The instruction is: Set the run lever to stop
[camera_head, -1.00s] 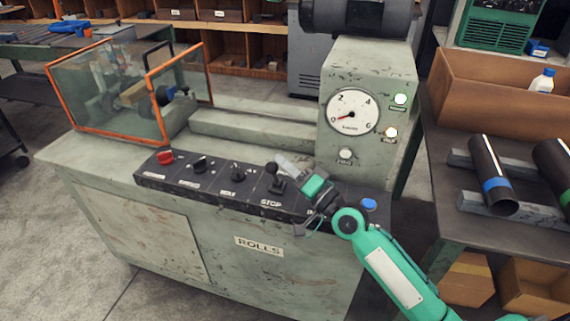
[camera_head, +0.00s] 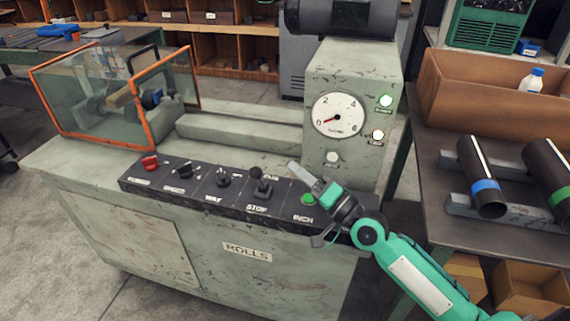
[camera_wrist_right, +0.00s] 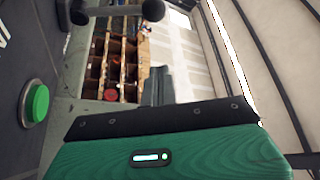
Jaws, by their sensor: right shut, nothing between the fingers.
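The run lever (camera_head: 258,184) is a black stick with a ball knob on the dark control panel (camera_head: 140,187). It stands above the label STOP, with a smaller label behind it; I cannot tell for certain which setting it is at. In the right wrist view a black ball knob on a rod (camera_wrist_right: 152,10), apparently the lever's, shows at the top edge. My right gripper (camera_head: 294,167) is shut and empty, to the right of the lever and apart from it, above the panel near the green INCH button (camera_head: 308,199). My left gripper is out of view.
A red button (camera_head: 150,162) and two black knobs sit left of the lever. The green button also shows in the right wrist view (camera_wrist_right: 36,103). A gauge (camera_head: 338,114) reads near 0 on the upright housing, beside two lit lamps. Pipes (camera_head: 482,180) lie on the right bench.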

